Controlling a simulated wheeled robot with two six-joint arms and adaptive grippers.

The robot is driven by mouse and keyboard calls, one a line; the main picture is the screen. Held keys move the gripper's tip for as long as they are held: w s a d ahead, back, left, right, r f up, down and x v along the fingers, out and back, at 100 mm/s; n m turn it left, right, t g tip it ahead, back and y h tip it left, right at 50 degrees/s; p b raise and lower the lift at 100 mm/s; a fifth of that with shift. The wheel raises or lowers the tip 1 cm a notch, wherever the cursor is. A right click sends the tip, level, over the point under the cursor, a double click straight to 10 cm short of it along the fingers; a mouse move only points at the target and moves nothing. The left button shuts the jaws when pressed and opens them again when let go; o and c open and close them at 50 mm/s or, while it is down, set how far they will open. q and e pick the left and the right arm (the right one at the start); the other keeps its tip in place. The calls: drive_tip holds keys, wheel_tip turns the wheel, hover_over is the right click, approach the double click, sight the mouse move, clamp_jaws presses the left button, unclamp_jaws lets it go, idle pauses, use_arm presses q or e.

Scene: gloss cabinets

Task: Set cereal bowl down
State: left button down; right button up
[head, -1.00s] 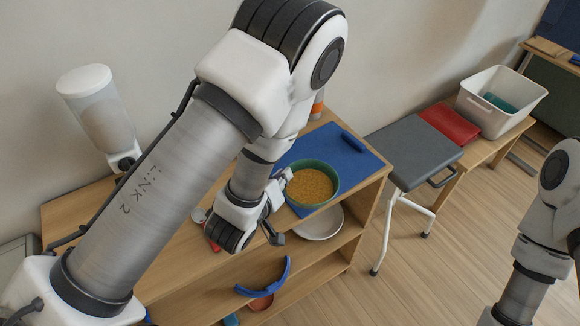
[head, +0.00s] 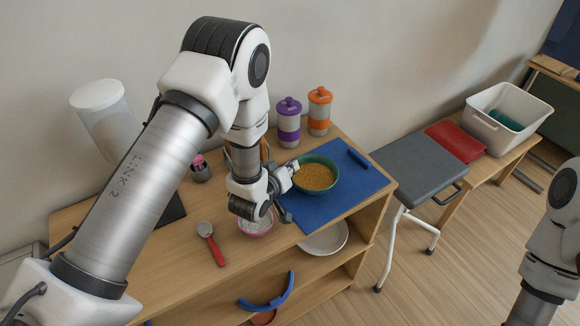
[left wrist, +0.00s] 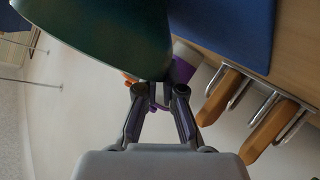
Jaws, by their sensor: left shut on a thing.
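The cereal bowl (head: 334,178) is green and full of yellow-orange cereal. It is upright over the left part of the blue mat (head: 350,197) in the head view; I cannot tell whether it touches the mat. My left gripper (head: 290,178) is shut on the bowl's left rim. In the left wrist view the bowl's dark green outer wall (left wrist: 100,35) fills the upper left, and the gripper's fingers (left wrist: 160,92) meet at its edge. Only part of my right arm shows at the right edge of the head view; its gripper is out of view.
Purple-lidded (head: 289,122) and orange-lidded (head: 319,112) jars stand behind the bowl. A pink-rimmed bowl (head: 256,226) and a red-handled scoop (head: 212,243) are left of the mat. A white plate (head: 325,240) lies on the shelf below. A grey stool (head: 415,165) stands to the right.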

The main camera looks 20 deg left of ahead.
use_arm(q)
drive_tip(key=c, duration=1.3)
unclamp_jaws()
drive_tip(key=d+b+v, duration=0.1)
drive_tip(key=v, duration=1.1)
drive_tip(key=shift+a, duration=0.4)
drive_tip(key=shift+s, duration=0.1)
